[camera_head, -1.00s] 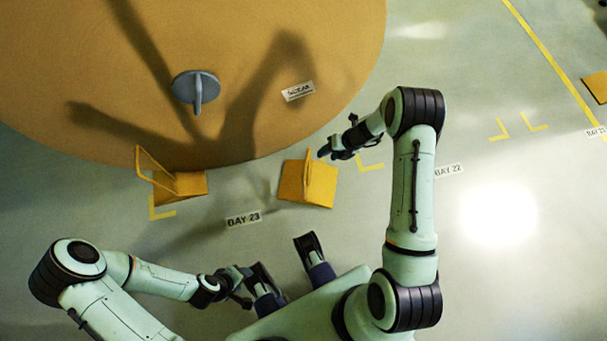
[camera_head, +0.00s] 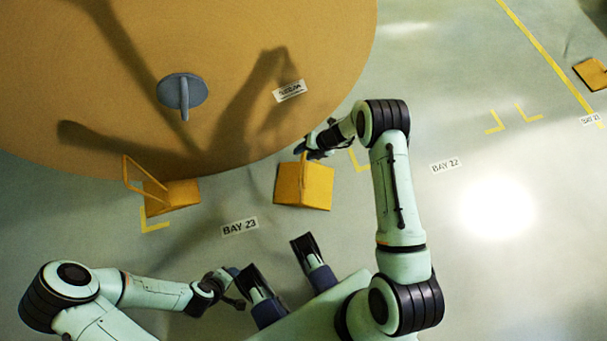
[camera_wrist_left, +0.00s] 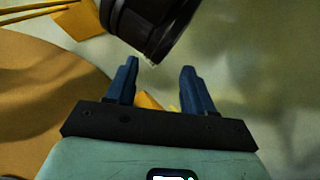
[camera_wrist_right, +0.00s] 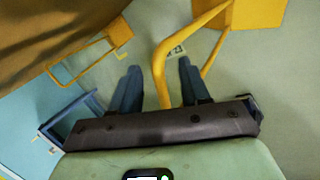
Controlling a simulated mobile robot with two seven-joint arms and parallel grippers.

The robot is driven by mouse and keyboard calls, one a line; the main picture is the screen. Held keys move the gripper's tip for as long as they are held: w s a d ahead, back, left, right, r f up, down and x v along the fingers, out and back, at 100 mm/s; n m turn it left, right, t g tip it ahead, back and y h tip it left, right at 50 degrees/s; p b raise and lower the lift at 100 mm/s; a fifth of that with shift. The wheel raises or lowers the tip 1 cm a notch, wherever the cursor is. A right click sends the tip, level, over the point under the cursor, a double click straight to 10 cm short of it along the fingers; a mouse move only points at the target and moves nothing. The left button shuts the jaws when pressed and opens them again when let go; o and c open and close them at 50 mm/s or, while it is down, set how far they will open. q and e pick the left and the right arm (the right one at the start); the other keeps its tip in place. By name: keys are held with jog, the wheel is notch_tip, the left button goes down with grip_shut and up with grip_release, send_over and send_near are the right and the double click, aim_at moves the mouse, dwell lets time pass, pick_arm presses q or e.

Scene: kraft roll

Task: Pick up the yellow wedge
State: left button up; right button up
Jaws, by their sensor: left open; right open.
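A yellow wedge (camera_head: 304,187) with an upright handle sits on the floor by the front edge of the big brown roll. My right gripper (camera_head: 312,148) is just behind it, at the handle's top, with its fingertips partly hidden. In the right wrist view, the yellow handle bar (camera_wrist_right: 160,62) stands in the gap between the open fingers of the right gripper (camera_wrist_right: 159,75). The wedge body (camera_wrist_right: 258,12) is at the top right there. My left gripper (camera_wrist_left: 156,70) is open with nothing held. In the head view it is low at the left, near my base.
Another yellow wedge (camera_head: 174,195) with a tall handle stands at the roll's left front. A third wedge (camera_head: 592,74) is at the far right. The brown roll (camera_head: 60,80) fills the upper left and carries a grey disc (camera_head: 182,90).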

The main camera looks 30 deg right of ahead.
jog(key=x, duration=0.3)
jog(key=shift+w+f+b, duration=0.1)
jog(key=shift+b, duration=0.25)
grip_shut()
dwell(0.9)
